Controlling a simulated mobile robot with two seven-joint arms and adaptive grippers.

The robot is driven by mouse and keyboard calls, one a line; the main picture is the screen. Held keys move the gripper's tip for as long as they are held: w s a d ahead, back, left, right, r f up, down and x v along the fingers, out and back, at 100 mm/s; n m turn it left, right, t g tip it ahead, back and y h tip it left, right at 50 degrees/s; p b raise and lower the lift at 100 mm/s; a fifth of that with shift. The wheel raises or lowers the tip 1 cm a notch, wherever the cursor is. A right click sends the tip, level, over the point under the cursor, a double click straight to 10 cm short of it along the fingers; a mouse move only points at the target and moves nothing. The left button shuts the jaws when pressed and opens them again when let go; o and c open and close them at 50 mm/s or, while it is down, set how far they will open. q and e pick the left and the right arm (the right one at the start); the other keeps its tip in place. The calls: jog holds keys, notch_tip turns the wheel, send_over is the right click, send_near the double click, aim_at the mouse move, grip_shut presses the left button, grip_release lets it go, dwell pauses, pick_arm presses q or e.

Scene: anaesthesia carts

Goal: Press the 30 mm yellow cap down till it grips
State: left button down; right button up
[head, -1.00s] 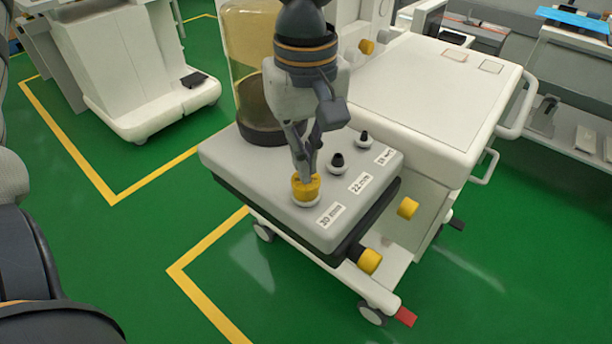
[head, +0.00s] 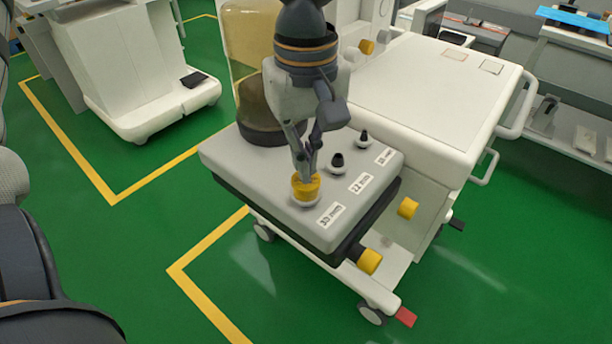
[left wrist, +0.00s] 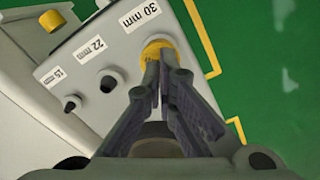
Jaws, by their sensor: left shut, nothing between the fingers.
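The yellow cap (head: 306,190) sits on the port beside the "30 mm" label (head: 331,215) on the grey-white block (head: 240,165). A pale ring shows around its base. It also shows in the left wrist view (left wrist: 157,47), partly hidden by my fingers. My left gripper (head: 306,172) is shut and empty, pointing down with its fingertips at the top of the cap. In the left wrist view its fingers (left wrist: 156,62) come together over the cap. I cannot tell how firmly the cap sits. My right gripper is not in view.
Dark open ports stand at the "22 mm" (head: 337,162) and smallest (head: 363,139) labels. A large yellowish canister (head: 250,60) stands behind the block. Yellow knobs (head: 370,261) stick out at the cart's side. A white cart top (head: 440,90) lies right. Green floor surrounds it.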

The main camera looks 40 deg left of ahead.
pick_arm(q)
jog(key=shift+f, duration=1.05)
dwell(0.7)
notch_tip(320, 180, up, 5)
jog(key=p, duration=0.3)
jog(key=shift+r, duration=0.1)
jog(key=shift+r+p, duration=0.45)
jog(key=shift+r, duration=0.6)
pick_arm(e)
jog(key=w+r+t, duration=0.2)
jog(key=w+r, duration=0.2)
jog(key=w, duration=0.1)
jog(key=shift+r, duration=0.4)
pick_arm(q)
jog(key=shift+f, duration=0.1)
